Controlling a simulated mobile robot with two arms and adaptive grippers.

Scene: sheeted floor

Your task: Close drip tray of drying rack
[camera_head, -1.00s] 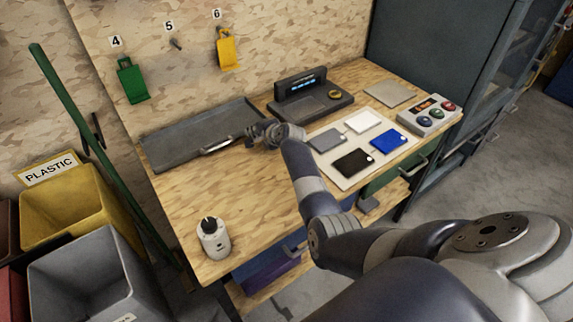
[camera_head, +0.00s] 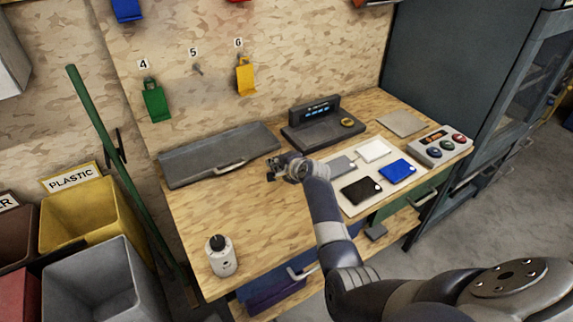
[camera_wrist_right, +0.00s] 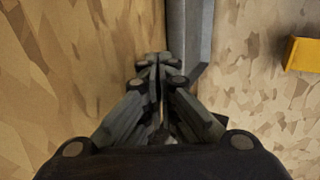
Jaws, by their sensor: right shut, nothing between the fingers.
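The drip tray is a wide, flat grey unit (camera_head: 205,153) lying on the left part of the workbench against the back board in the head view. A pale bar handle (camera_head: 229,167) sits along its front edge. My right gripper (camera_head: 272,171) is shut and empty, just right of the handle and in front of the tray's right end, apart from the handle. In the right wrist view its fingertips (camera_wrist_right: 157,62) are together beside a grey edge (camera_wrist_right: 190,35) that looks like the tray's. Contact there cannot be told. My left gripper is not in view.
A dark device with a lit display (camera_head: 320,125) stands right of the tray. A pale board (camera_head: 350,200) with several coloured cards and a button box (camera_head: 441,146) lie farther right. A white bottle (camera_head: 221,256) stands front left. Bare wood lies before the tray.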

